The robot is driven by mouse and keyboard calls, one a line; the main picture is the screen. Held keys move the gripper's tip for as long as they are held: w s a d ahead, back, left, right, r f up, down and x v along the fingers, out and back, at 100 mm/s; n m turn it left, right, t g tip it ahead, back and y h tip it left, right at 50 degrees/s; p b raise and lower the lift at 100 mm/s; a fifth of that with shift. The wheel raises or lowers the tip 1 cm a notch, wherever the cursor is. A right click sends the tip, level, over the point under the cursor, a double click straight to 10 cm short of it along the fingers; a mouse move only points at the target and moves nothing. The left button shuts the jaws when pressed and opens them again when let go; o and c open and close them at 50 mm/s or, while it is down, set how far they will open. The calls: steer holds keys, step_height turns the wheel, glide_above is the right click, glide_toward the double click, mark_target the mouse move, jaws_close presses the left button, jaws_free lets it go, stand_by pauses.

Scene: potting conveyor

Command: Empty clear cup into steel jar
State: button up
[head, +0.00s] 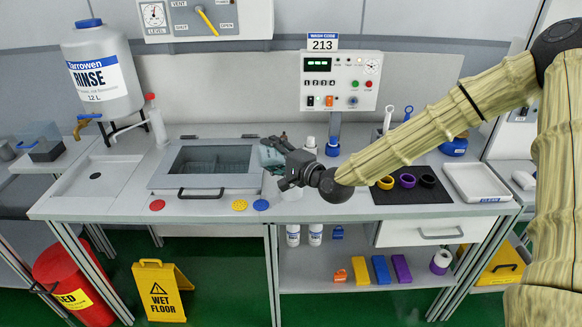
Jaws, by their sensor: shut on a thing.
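My gripper (274,148) is over the right edge of the lidded basin, at the end of my arm reaching in from the right. It is shut on a pale blue-green, partly see-through thing (270,157), small and partly covered by the fingers. I cannot tell for sure whether this is the clear cup, or whether anything is in it. I cannot make out a steel jar in this view.
The basin (206,166) has a clear lid and a front handle. A control box (340,81) stands behind. To the right are a dark mat (405,192) with coloured rings and a white tray (474,183). Red, yellow and blue discs (240,205) lie along the front edge.

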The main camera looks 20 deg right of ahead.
steer(key=shift+a+r+n+p, duration=0.1)
steer(key=shift+a+n+p, duration=0.2)
steer(key=shift+n+p, duration=0.1)
steer(key=shift+d+f+n, duration=0.1)
steer(key=shift+f+n, duration=0.3)
steer(key=shift+g+h, duration=0.3)
steer(key=shift+f+p, duration=0.1)
steer(key=shift+p, duration=0.35)
